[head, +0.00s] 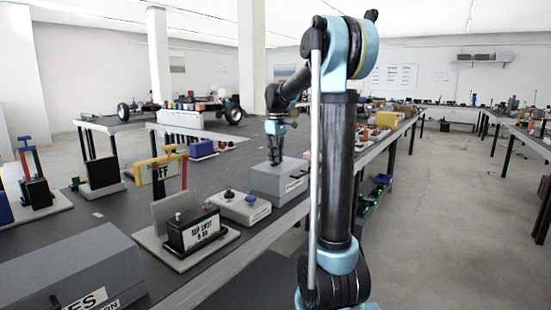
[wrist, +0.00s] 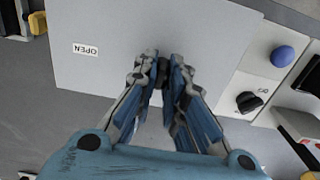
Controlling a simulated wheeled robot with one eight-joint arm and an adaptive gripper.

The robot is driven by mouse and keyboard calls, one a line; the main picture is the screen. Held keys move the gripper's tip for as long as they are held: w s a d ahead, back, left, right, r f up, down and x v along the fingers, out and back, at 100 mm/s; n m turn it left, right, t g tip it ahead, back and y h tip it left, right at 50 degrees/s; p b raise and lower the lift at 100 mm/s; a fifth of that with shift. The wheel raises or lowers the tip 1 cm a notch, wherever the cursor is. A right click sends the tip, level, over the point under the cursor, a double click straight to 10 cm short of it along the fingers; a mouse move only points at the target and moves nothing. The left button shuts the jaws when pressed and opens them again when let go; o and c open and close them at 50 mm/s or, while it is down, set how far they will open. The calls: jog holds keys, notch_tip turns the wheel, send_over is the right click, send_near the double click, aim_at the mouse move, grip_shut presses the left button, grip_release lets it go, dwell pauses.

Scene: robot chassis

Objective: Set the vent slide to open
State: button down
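The vent slide box is a grey box (head: 277,181) on the long bench in the head view, with a small white label on its front side. In the wrist view its flat grey top (wrist: 110,20) fills the middle, with a white OPEN label (wrist: 85,49) upside down at the left. A small black slide knob (wrist: 163,72) stands right of that label. My gripper (wrist: 162,70) is over the box top with its two fingers closed in on either side of the knob. It also shows from above the box in the head view (head: 276,160). The slot is hidden.
A control box with a blue button (wrist: 283,55) and a black rotary knob (wrist: 249,102) lies close on the right in the wrist view. In the head view a light box with a dark button (head: 239,206) stands in front of the vent box. Other fixtures line the bench.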

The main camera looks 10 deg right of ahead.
jog(key=shift+w+d, duration=1.5)
jog(key=shift+w, duration=0.2)
jog(key=c, duration=1.6)
grip_release()
jog(key=shift+c, duration=0.2)
notch_tip(320, 180, up, 12)
